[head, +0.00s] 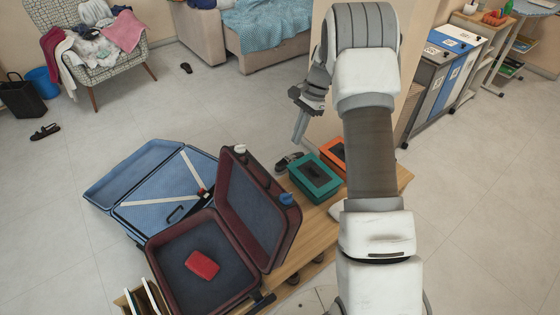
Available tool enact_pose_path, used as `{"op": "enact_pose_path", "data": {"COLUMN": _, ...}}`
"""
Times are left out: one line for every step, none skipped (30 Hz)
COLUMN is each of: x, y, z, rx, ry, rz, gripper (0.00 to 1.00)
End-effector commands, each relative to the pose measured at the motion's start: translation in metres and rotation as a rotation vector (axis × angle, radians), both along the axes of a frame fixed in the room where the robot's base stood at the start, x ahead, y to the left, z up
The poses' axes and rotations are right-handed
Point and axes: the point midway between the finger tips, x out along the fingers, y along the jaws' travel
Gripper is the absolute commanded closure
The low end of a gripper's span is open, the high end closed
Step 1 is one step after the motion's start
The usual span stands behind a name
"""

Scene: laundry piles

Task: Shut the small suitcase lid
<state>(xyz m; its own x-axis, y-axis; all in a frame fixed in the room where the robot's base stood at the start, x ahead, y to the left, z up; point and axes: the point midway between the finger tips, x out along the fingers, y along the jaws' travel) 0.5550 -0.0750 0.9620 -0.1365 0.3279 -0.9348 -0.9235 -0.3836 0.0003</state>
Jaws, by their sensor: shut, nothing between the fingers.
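A small dark red suitcase (152,262) stands open on a wooden bench (395,182). Its lid (257,207) is raised, leaning back to the right of the base. A red pouch-like item (202,264) lies inside the base. A blue suitcase (150,185) lies open behind it, with white straps crossing inside. My gripper (300,138) is up and to the right of the raised lid, clear of both suitcases. Its fingers are together, with nothing between them.
A teal box (316,180) and an orange box (331,150) sit on the bench right of the lid. White-edged upright items (150,300) stand at the front left. A chair piled with clothes (95,50) is far off. The floor at left is mostly clear.

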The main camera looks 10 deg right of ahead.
Motion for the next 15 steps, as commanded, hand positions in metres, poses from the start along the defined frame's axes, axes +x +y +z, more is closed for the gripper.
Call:
{"op": "enact_pose_path", "data": {"x": 0.000, "y": 0.000, "z": -0.003, "rx": 0.001, "ry": 0.003, "rz": -0.002, "gripper": 1.00}}
{"op": "enact_pose_path", "data": {"x": 0.000, "y": 0.001, "z": -0.005, "rx": 0.001, "ry": 0.003, "rz": -0.003, "gripper": 1.00}}
{"op": "enact_pose_path", "data": {"x": -0.001, "y": 0.002, "z": -0.009, "rx": 0.001, "ry": 0.003, "rz": -0.003, "gripper": 1.00}}
{"op": "enact_pose_path", "data": {"x": -0.001, "y": 0.004, "z": -0.012, "rx": 0.001, "ry": 0.003, "rz": -0.003, "gripper": 1.00}}
{"op": "enact_pose_path", "data": {"x": -0.002, "y": 0.005, "z": -0.016, "rx": 0.002, "ry": 0.004, "rz": -0.002, "gripper": 1.00}}
{"op": "enact_pose_path", "data": {"x": -0.003, "y": 0.007, "z": -0.022, "rx": 0.002, "ry": 0.004, "rz": -0.002, "gripper": 1.00}}
{"op": "enact_pose_path", "data": {"x": -0.004, "y": 0.009, "z": -0.027, "rx": 0.002, "ry": 0.004, "rz": -0.002, "gripper": 1.00}}
{"op": "enact_pose_path", "data": {"x": -0.005, "y": 0.011, "z": -0.033, "rx": 0.002, "ry": 0.005, "rz": -0.002, "gripper": 1.00}}
{"op": "enact_pose_path", "data": {"x": -0.006, "y": 0.014, "z": -0.041, "rx": 0.001, "ry": 0.004, "rz": -0.001, "gripper": 1.00}}
{"op": "enact_pose_path", "data": {"x": -0.007, "y": 0.016, "z": -0.047, "rx": 0.002, "ry": 0.006, "rz": 0.000, "gripper": 1.00}}
{"op": "enact_pose_path", "data": {"x": -0.008, "y": 0.019, "z": -0.053, "rx": 0.001, "ry": 0.005, "rz": 0.000, "gripper": 1.00}}
{"op": "enact_pose_path", "data": {"x": -0.009, "y": 0.022, "z": -0.061, "rx": 0.002, "ry": 0.006, "rz": 0.000, "gripper": 1.00}}
{"op": "enact_pose_path", "data": {"x": -0.010, "y": 0.024, "z": -0.068, "rx": 0.001, "ry": 0.005, "rz": 0.000, "gripper": 1.00}}
{"op": "enact_pose_path", "data": {"x": -0.011, "y": 0.026, "z": -0.074, "rx": 0.001, "ry": 0.005, "rz": 0.000, "gripper": 1.00}}
{"op": "enact_pose_path", "data": {"x": -0.012, "y": 0.029, "z": -0.081, "rx": 0.001, "ry": 0.004, "rz": -0.001, "gripper": 1.00}}
